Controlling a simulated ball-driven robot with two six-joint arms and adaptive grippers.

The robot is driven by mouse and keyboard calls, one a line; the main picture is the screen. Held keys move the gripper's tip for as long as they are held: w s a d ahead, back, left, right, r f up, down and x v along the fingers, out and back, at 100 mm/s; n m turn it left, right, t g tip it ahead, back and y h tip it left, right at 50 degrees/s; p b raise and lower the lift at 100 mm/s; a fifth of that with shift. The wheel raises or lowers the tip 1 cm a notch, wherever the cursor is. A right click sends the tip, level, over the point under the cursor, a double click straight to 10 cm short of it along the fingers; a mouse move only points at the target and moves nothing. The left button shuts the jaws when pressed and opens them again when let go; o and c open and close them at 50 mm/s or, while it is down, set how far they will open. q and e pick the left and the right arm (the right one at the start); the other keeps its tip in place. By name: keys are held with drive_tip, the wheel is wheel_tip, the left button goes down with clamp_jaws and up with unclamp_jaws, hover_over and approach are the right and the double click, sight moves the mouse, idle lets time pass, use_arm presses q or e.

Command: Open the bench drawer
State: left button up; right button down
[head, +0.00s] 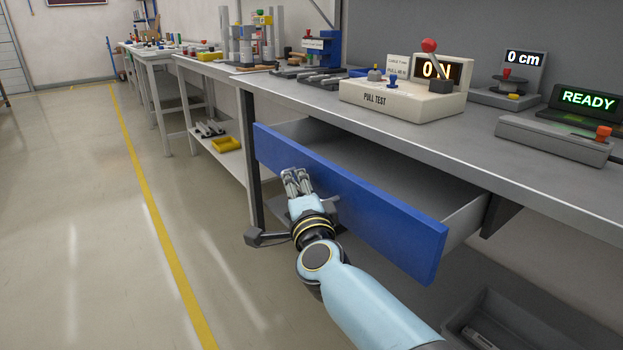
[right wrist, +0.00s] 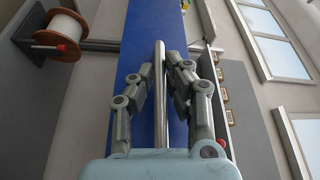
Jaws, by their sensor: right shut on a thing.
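The bench drawer (head: 345,195) has a blue front and stands out from under the grey bench top, open, with its grey inside showing in the head view. My right gripper (head: 294,176) is at the left part of the blue front. In the right wrist view, its fingers (right wrist: 163,75) are shut on a long metal bar handle (right wrist: 159,52) that runs along the blue drawer front (right wrist: 130,60). The handle is mostly hidden by the gripper in the head view. My left gripper is not in view.
On the bench top (head: 480,140) stand a pull test device (head: 400,100), a READY display (head: 585,98) and a 0 cm display (head: 522,60). A grey bin (head: 490,320) is below at the right. Floor left of the bench is clear.

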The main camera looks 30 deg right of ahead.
drive_tip(key=shift+a+f, duration=0.1)
drive_tip(key=shift+a, duration=0.4)
drive_tip(key=c, duration=1.4)
unclamp_jaws()
